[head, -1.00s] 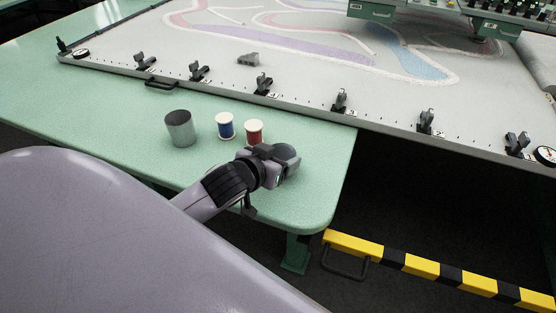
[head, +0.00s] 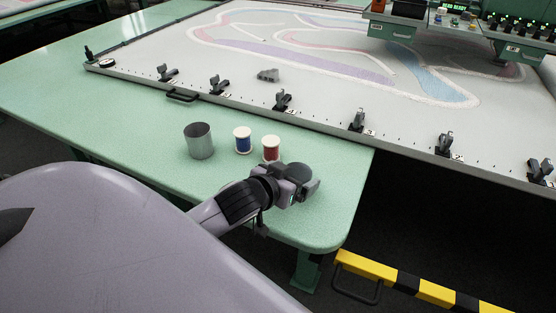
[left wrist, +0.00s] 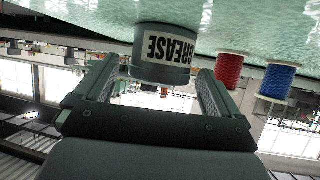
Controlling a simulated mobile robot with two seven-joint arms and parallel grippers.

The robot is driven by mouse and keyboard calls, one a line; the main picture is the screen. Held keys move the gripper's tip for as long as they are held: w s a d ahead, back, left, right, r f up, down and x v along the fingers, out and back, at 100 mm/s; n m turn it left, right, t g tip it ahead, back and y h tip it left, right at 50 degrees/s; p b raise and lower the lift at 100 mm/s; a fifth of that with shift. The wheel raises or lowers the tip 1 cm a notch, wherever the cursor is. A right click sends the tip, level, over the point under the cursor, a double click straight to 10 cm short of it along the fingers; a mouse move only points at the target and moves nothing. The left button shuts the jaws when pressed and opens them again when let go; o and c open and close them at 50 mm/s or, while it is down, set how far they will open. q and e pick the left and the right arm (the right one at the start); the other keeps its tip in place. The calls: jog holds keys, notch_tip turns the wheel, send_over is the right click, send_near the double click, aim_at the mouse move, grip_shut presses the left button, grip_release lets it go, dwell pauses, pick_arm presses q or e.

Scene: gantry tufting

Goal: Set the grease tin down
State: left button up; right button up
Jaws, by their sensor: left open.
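The grease tin (left wrist: 163,50) is a dark grey can with a white "GREASE" label. The left wrist view is upside down, and in it the tin's base meets the green table (left wrist: 255,20). In the head view its dark round top (head: 296,173) shows near the table's right end. My left gripper (head: 300,190) is open around the tin, with one finger to each side in the left wrist view (left wrist: 158,85). The gripper hides part of the tin in the head view. My right gripper is not in view.
A red thread spool (head: 271,149), a blue spool (head: 242,140) and an open grey metal cup (head: 199,141) stand left of the tin. The frame (head: 330,122) with clamps lies behind. The table's rounded corner (head: 325,242) is close by; a yellow-black barrier (head: 365,267) is below.

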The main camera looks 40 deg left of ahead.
pick_arm(q)
jog(key=v, duration=1.1)
jog(key=shift+s, duration=0.15)
jog(key=shift+r, duration=0.1)
jog(key=s+d+f+m+g+h, duration=0.1)
jog(key=s+d+f+g, duration=0.2)
jog(key=s+f+g, duration=0.3)
jog(key=s+d+f+m+g, duration=0.2)
jog(key=s+d+f+g, duration=0.1)
jog(key=s+f, duration=0.3)
jog(key=w+d+f+t+h+p, duration=0.2)
jog(key=w+f+t, duration=0.3)
jog(key=f+t, duration=0.1)
jog(key=shift+d+f+t, duration=0.3)
jog(key=shift+f+t, duration=0.1)
jog(key=shift+f, duration=0.15)
